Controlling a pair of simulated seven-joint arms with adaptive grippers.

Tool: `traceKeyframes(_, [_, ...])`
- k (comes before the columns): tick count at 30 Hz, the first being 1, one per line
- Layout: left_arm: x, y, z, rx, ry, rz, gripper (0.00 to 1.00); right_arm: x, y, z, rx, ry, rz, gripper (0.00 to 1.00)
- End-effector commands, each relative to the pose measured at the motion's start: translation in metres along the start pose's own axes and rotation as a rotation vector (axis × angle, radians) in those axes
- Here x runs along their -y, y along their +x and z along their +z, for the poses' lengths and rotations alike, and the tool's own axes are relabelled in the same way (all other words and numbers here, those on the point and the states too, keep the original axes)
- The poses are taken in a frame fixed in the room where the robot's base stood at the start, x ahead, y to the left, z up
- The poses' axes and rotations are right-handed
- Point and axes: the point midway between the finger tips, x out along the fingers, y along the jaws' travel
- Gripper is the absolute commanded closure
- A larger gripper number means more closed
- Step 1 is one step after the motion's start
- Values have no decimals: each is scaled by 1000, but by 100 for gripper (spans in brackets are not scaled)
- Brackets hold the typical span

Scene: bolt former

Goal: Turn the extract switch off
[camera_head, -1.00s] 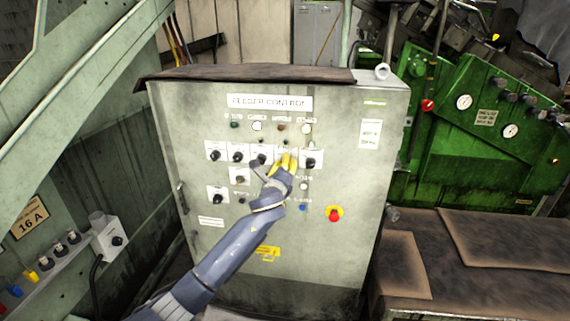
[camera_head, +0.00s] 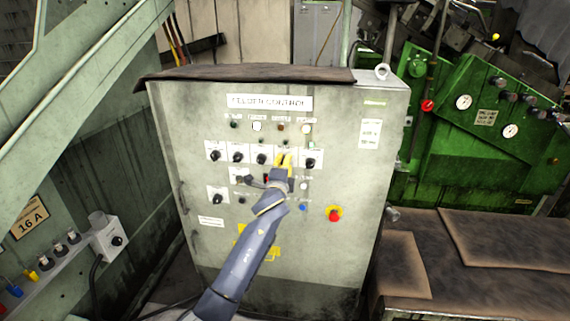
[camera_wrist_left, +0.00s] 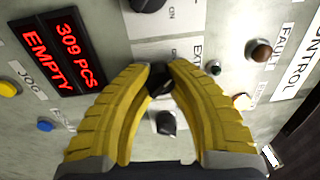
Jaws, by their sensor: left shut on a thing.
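The grey control cabinet (camera_head: 345,240) carries rows of black rotary switches. My left gripper (camera_head: 284,158) is at the upper row, over the fourth switch from the left, hiding it in the head view. In the left wrist view the two yellow fingers (camera_wrist_left: 160,75) are closed around a black switch knob (camera_wrist_left: 160,80). A partly covered label beginning "EX" (camera_wrist_left: 197,52) is beside it, so this appears to be the extract switch. The knob's exact angle is hard to tell between the fingers. My right gripper is not in view.
A neighbouring black knob (camera_wrist_left: 167,123) is close below the fingers in the wrist view. A red emergency stop button (camera_head: 334,215) is lower right on the cabinet. Another switch (camera_head: 311,163) is just right of the gripper.

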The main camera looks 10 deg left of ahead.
Motion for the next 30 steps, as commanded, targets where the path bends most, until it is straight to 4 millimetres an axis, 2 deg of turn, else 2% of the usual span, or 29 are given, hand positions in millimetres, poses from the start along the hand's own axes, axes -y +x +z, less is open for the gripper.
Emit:
traceKeyframes(17, [-2, 0, 0, 2, -24, 4, 100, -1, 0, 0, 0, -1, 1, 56])
traceKeyframes(18, [-2, 0, 0, 2, -24, 4, 78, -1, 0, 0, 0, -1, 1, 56])
traceKeyframes(26, [-1, 0, 0, 1, -23, 2, 48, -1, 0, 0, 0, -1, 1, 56])
traceKeyframes(30, [-1, 0, 0, 1, -23, 1, 48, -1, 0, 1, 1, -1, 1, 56])
